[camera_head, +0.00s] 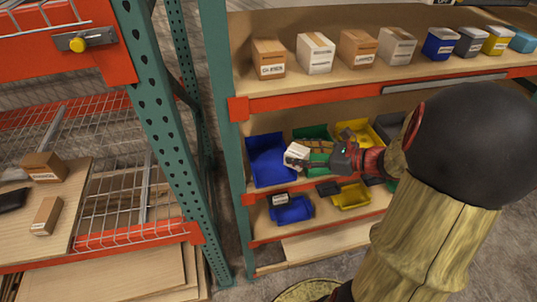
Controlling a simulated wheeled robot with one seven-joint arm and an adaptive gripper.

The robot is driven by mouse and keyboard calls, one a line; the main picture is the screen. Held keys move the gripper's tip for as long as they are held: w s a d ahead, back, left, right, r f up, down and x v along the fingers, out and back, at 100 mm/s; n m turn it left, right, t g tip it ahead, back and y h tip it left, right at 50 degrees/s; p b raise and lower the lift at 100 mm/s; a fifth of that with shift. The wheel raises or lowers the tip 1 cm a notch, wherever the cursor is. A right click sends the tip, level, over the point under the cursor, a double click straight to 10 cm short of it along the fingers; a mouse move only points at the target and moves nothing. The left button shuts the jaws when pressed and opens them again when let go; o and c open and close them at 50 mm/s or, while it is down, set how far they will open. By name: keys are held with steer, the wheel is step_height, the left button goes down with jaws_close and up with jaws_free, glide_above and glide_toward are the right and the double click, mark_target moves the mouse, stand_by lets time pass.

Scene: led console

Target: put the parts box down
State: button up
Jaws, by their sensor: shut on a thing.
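The parts box is a small white box (297,154) at the left end of my arm, in front of the middle shelf. My gripper (311,157) is shut on the white box. The box is in front of a green bin (312,133) and beside the right edge of a blue bin (267,160). I cannot tell whether the box touches either bin. My gripper hides part of the green bin and the shelf behind it.
Boxes and small bins line the upper shelf (432,71). A yellow bin (360,132) stands to the right of the green bin. Lower down are a blue bin (291,210) and a yellow bin (351,196). A green rack post (168,130) stands at left.

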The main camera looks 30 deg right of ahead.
steer(key=w+f+b, duration=0.1)
steer(key=w+f, duration=0.2)
steer(key=w, duration=0.1)
steer(key=w+a+f+b, duration=0.1)
steer(key=w+f, duration=0.1)
steer(key=w, duration=0.2)
steer(key=w+f, duration=0.3)
steer(key=w, duration=0.1)
steer(key=shift+w+a+f+b, duration=0.35)
steer(key=shift+a+b, duration=0.05)
steer(key=shift+w+a+f, duration=0.1)
steer(key=shift+w+f, duration=0.2)
steer(key=shift+f, duration=0.15)
steer(key=shift+w+f+b, duration=0.15)
steer(key=shift+f+b, duration=0.4)
steer(key=shift+f, duration=1.05)
steer(key=shift+f, duration=0.1)
steer(key=o, duration=1.2)
